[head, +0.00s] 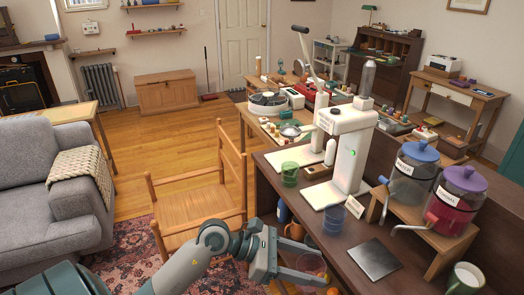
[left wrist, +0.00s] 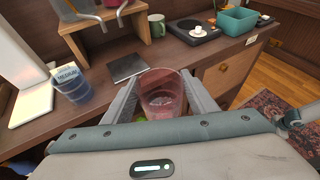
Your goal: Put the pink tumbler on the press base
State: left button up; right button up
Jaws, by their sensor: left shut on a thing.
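My left gripper (head: 302,268) is shut on the clear pink tumbler (head: 311,266), at the near left edge of the dark counter. The tumbler (left wrist: 163,100) shows between the two fingers in the left wrist view, its open rim facing the camera. White presses stand on the counter, with a flat white base plate (head: 320,195) at the foot of the nearer one. That base appears bare in the head view. Part of a white base (left wrist: 32,106) shows at the left of the left wrist view. The gripper is apart from it, on the near side. My right gripper is not in view.
A blue tumbler (head: 332,219) with a card (head: 355,206) stands between the gripper and the press. A green tumbler (head: 289,174) is farther left. A dark square mat (head: 374,259), two dispensers (head: 413,172) on a wooden stand and a green mug (head: 465,279) are to the right.

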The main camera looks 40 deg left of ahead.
aim_at(287, 158)
jog(key=i+j+u, duration=0.3)
jog(key=i+j, duration=0.85)
jog(key=i, duration=0.15)
jog(key=u, duration=0.05)
